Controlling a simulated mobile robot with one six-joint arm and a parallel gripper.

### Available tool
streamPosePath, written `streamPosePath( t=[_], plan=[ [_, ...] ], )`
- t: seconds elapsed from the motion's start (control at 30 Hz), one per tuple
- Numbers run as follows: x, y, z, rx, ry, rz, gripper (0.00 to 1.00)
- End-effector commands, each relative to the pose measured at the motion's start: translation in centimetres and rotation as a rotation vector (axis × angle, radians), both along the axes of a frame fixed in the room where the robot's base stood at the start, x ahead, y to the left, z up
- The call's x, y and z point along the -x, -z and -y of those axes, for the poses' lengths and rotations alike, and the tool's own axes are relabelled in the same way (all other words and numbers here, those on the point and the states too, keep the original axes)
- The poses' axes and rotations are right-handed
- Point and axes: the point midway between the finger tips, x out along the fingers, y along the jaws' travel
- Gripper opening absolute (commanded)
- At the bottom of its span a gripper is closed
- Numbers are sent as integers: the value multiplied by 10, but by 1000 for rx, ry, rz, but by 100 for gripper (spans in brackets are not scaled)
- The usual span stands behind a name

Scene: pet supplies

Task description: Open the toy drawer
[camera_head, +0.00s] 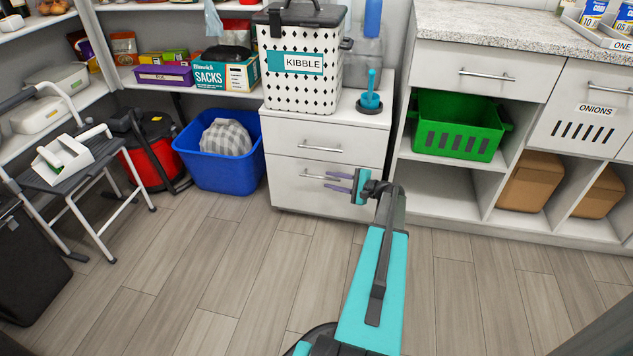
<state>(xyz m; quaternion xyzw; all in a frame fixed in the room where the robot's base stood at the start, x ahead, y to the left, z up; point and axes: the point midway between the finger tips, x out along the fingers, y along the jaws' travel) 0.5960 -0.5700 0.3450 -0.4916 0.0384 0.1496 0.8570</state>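A small white cabinet has an upper drawer (290,137) and a lower drawer (293,190), both closed flush, each with a silver bar handle. No toy label is readable on either front. My gripper (328,181) is in front of the lower drawer, at the right end of its handle (312,175). Its two purple fingers point left and stand slightly apart. Nothing shows held between them. I cannot tell whether a finger touches the handle.
A kibble bin (300,88) and a teal item (370,100) stand on the cabinet. A blue bin (195,160) is to the left, with a step stool (75,177) farther left. A counter unit (470,183) with a green basket (440,125) is right. The floor in front is clear.

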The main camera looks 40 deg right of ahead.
Motion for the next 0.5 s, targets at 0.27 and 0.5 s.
streamPosePath(
  t=[0.27, 0.5],
  plan=[
    [-39, 10, -9, -1, -3, 1, 28],
    [-60, 14, -14, -1, -2, 0, 28]
  ],
)
